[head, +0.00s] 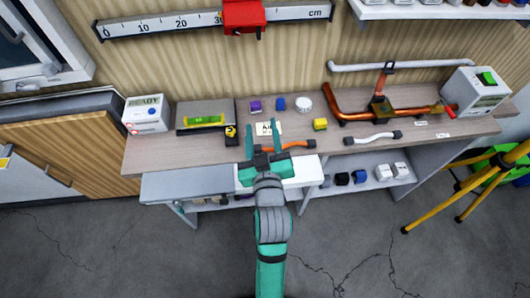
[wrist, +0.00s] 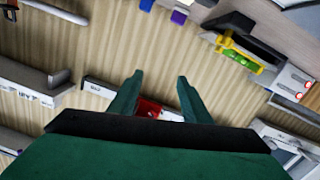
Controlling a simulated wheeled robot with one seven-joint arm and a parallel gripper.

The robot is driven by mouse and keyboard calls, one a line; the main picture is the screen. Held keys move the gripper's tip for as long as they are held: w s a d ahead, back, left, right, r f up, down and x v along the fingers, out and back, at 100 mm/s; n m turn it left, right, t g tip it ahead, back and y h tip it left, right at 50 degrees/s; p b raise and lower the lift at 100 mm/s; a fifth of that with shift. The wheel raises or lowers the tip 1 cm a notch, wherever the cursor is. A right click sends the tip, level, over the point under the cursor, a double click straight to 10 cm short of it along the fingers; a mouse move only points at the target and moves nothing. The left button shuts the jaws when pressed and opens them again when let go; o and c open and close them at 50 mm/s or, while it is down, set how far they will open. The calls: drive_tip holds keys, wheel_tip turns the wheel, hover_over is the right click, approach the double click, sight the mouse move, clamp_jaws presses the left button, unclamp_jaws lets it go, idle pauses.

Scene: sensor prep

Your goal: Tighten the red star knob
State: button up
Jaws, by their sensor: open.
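A red slider block (head: 243,14) sits on a white wall ruler (head: 160,22) marked in cm, at the top of the head view. A small dark part hangs at its lower edge; I cannot make out a star shape. A small red part (head: 450,111) also shows beside the right-hand box. My gripper (head: 262,140) is open and empty above the bench front, well below the ruler in the picture. In the wrist view, my open fingers (wrist: 160,80) frame a red piece (wrist: 148,106), apparently the slider, partly hidden by my gripper.
The bench (head: 190,148) holds a READY box (head: 146,114), a yellow level (head: 204,120), small blocks, an orange-handled piece (head: 297,145) and copper piping (head: 350,115). A box with a green switch (head: 476,92) stands at right. A yellow tripod (head: 455,200) stands on the floor at right.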

drive_tip(key=s+d+f+m, duration=0.1)
drive_tip(key=s+f, duration=0.3)
drive_tip(key=shift+f+h, duration=0.3)
drive_tip(key=shift+f, duration=0.1)
drive_tip(key=shift+s, duration=0.1)
